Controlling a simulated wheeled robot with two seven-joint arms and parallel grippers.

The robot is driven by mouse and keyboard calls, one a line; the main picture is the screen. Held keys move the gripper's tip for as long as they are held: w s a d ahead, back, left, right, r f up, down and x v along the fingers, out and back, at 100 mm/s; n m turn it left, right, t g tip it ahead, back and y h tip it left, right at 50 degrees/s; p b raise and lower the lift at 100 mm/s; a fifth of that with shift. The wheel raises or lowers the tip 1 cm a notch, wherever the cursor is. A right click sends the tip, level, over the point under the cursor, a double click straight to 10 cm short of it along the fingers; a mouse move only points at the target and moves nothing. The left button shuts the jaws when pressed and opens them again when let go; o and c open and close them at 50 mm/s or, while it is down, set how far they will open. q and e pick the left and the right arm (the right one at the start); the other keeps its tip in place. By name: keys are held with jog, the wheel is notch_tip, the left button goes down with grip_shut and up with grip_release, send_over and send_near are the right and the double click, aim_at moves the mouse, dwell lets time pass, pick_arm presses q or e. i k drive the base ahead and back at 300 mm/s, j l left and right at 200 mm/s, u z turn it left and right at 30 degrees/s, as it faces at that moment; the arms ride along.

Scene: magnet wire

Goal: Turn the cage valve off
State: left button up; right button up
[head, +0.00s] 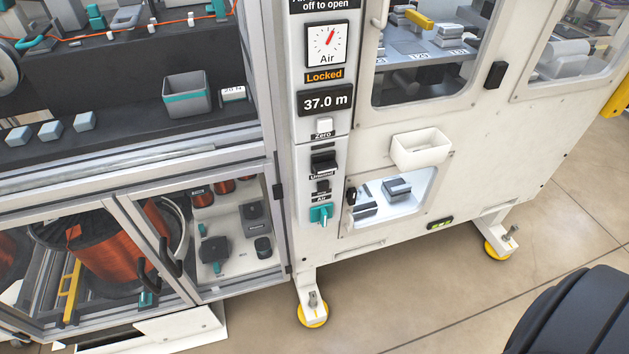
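A teal valve handle (321,214) sits low on the narrow white control panel, just under a small "Air" label. It is small, and I cannot tell clearly which way it is turned. The cut-off text at the top ends in "off to open". Neither of my grippers shows in this view.
A white "Zero" button (324,125) and a black "Unwind" switch (323,162) sit above the valve. A white bin (421,148) juts out to its right. Glazed cage doors (115,225) with dark handles stand left. The tiled floor (420,300) in front is open.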

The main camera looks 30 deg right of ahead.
aim_at(321, 214)
jog(key=z, duration=1.05)
